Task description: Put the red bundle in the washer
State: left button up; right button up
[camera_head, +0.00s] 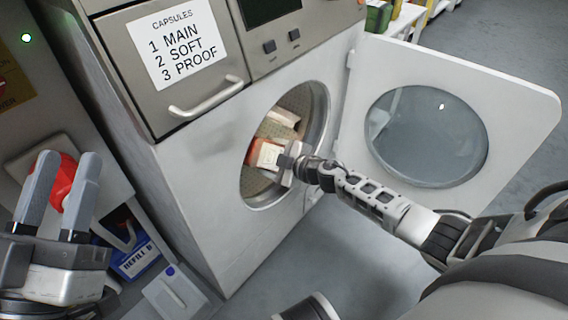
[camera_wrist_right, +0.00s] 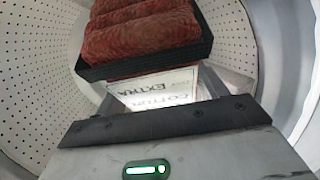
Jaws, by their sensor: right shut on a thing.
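The red bundle (camera_head: 253,150) is inside the drum of the washer (camera_head: 215,165), just past its round opening. In the right wrist view the red bundle (camera_wrist_right: 140,32) is rolled red cloth with a white label reading COTTON and EXTRA. My right gripper (camera_head: 288,160) reaches through the opening and is shut on the bundle.
The washer door (camera_head: 520,105) stands open to the right. A pale item (camera_head: 285,119) lies deeper in the drum. A capsule drawer (camera_head: 165,60) is above the opening. A blue-labelled REFILL container (camera_head: 135,258) stands at lower left. Grey floor (camera_head: 300,245) is clear in front.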

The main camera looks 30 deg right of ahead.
pick_arm(q)
jog(key=shift+s+d+r+m+h+b, duration=0.1)
jog(key=shift+s+r+m+h+b, duration=0.2)
jog(key=shift+r+m+h, duration=0.55)
jog(key=shift+s+r+m+h+b, duration=0.25)
jog(key=shift+r+m+h+b, duration=0.15)
jog(key=shift+m+h, duration=0.45)
jog(key=shift+s+d+r+m+h+b, duration=0.1)
jog(key=shift+s+r+m+h+b, duration=0.15)
jog(key=shift+r+m+h, duration=0.65)
pick_arm(e)
jog(key=w+a, duration=0.4)
jog(key=w, duration=0.6)
jog(key=shift+a, duration=0.15)
pick_arm(q)
jog(key=shift+f+y, duration=0.2)
jog(key=shift+y, duration=0.1)
pick_arm(e)
jog(key=o, duration=1.2)
jog(key=shift+o, duration=0.2)
